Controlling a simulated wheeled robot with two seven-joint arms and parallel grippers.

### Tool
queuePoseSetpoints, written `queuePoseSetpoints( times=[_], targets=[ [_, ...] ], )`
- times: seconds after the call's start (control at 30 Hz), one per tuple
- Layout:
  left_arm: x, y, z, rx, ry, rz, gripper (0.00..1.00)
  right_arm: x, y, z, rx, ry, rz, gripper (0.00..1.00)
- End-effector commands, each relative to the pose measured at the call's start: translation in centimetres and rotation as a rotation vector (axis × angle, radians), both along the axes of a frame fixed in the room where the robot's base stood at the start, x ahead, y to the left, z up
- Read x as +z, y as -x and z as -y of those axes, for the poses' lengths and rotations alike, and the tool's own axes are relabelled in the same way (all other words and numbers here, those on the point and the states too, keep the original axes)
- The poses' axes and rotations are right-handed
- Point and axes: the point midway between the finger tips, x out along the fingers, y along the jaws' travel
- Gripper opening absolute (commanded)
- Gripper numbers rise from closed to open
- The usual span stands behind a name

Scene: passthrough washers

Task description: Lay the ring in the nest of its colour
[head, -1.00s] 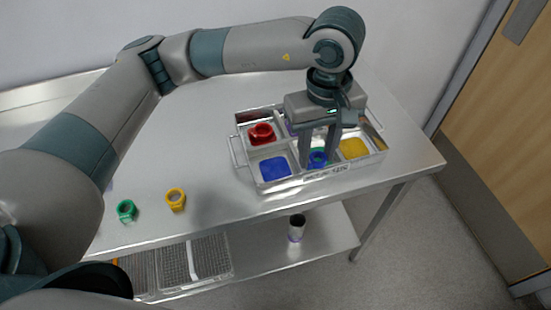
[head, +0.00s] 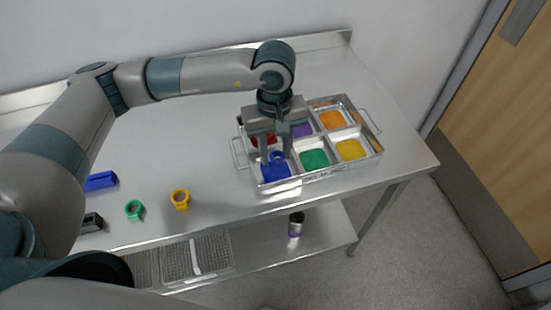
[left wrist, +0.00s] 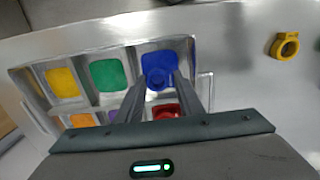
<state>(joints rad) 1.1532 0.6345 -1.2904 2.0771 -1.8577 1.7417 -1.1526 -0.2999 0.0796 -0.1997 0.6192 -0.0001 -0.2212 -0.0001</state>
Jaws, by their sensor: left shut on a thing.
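My left gripper (head: 277,158) points down over the near-left compartment of the metal tray (head: 320,173) and is shut on a blue ring (head: 277,156). In the left wrist view the blue ring (left wrist: 158,84) sits between the fingertips, against the blue nest (left wrist: 160,62). The blue nest also shows in the head view (head: 275,173). I cannot tell whether the ring touches it. A yellow ring (head: 181,200) and a green ring (head: 134,210) lie on the table. My right gripper is out of view.
The tray also has green (head: 315,158), yellow (head: 351,150), orange (head: 332,120) and purple (head: 302,130) nests. A blue block (head: 101,181) and a dark grey block (head: 92,222) lie at the table's left. The table between rings and tray is clear.

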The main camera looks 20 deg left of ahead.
Motion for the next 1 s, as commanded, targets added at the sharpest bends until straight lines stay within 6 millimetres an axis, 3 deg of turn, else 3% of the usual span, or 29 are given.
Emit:
queuePoseSetpoints(
  times=[0.17,0.53,0.97,1.0],
  targets=[
    [-0.2,0.0,0.0,0.0,0.0,-0.001,0.13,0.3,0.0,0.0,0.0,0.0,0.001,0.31],
    [-3.8,0.0,0.0,0.0,0.001,-0.001,0.13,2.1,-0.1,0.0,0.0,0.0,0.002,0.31],
    [-4.3,0.0,0.0,0.0,0.001,0.001,0.13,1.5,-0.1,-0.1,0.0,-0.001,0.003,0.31],
    [-4.3,0.0,0.0,0.0,0.001,0.001,0.36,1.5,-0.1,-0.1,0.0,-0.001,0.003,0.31]
  ],
)
